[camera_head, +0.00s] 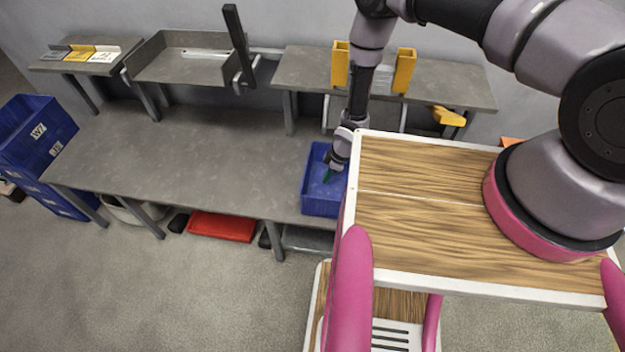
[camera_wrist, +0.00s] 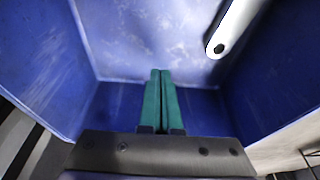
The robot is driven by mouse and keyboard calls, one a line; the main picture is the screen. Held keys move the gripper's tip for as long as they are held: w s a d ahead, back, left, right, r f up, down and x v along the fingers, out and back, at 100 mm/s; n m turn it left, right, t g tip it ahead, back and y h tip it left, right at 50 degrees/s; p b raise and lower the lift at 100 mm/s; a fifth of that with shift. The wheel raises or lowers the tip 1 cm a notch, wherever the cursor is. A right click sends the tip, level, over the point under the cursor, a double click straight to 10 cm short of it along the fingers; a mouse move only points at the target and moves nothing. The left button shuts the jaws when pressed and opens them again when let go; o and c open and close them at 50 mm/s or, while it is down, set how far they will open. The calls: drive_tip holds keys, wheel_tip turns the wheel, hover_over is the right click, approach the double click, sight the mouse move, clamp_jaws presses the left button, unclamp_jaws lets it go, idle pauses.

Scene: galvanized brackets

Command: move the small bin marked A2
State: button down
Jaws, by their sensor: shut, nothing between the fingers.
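A small blue bin (camera_head: 320,207) stands near the right end of the long grey bench, partly hidden by my wooden top. No A2 mark can be read on it. My gripper (camera_head: 328,177) points down into this bin. In the wrist view the green fingers of my gripper (camera_wrist: 160,75) are together with nothing between them, and the blue bin's walls (camera_wrist: 40,65) surround them. A pale metal piece with a hole near its end (camera_wrist: 232,28) shows at the upper right of the wrist view, apart from the fingers.
Large blue crates, one marked W7 (camera_head: 38,130), are stacked at the left. Small yellow, grey and white items (camera_head: 80,51) sit on the upper left shelf. A tray (camera_head: 185,60) and yellow holders (camera_head: 404,70) stand along the back. The bench's middle (camera_head: 200,150) is clear. A red bin (camera_head: 222,227) lies below.

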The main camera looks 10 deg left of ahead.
sight(321, 186)
drive_tip(key=x, duration=0.3)
drive_tip(key=shift+f, duration=0.4)
drive_tip(key=a, duration=0.3)
drive_tip(key=shift+r, duration=0.2)
drive_tip(key=shift+a, duration=0.55)
